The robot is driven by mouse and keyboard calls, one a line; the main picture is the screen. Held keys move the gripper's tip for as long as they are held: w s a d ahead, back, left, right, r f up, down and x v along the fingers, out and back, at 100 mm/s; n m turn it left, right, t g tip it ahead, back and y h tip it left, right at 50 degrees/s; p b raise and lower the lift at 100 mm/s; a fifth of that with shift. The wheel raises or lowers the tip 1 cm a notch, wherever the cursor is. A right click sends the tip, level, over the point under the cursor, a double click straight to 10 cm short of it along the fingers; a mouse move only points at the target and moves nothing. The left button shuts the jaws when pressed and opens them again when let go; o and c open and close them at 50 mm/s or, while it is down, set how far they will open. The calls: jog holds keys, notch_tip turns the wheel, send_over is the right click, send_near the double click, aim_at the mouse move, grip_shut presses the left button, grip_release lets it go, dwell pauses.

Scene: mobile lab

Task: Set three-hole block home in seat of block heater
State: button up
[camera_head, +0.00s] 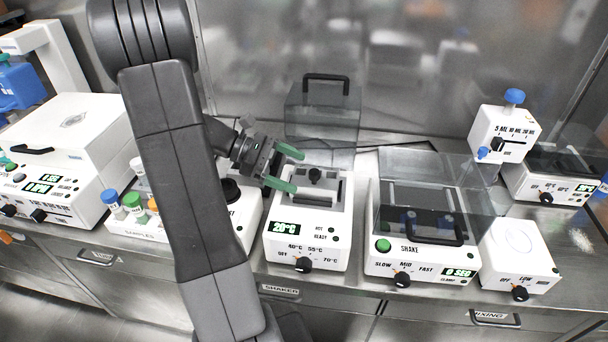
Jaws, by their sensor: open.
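The block heater (308,235) is a white box in the middle of the bench, with a green 20°C display and a black dial on its front. A small black knob (315,175) shows at its top opening, apparently on the block. I cannot make out the block's three holes, or whether it is flat in the seat. My gripper (286,168) has green fingers. It is open and empty, at the upper left of the heater's top, with the knob just to the right of the fingertips.
A clear cover (322,112) with a black handle stands behind the heater. A shaker (421,258) with a clear lid is close on the right. A sample rack with coloured caps (132,200) is left of my arm. A white dispenser (503,134) stands at the right.

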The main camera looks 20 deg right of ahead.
aim_at(307, 175)
jog(key=v, duration=0.7)
jog(key=shift+a+r, duration=0.15)
jog(key=shift+a, duration=0.15)
jog(key=shift+w, duration=0.15)
jog(key=x, duration=1.2)
jog(key=shift+d+r, duration=0.1)
jog(key=shift+r, duration=1.6)
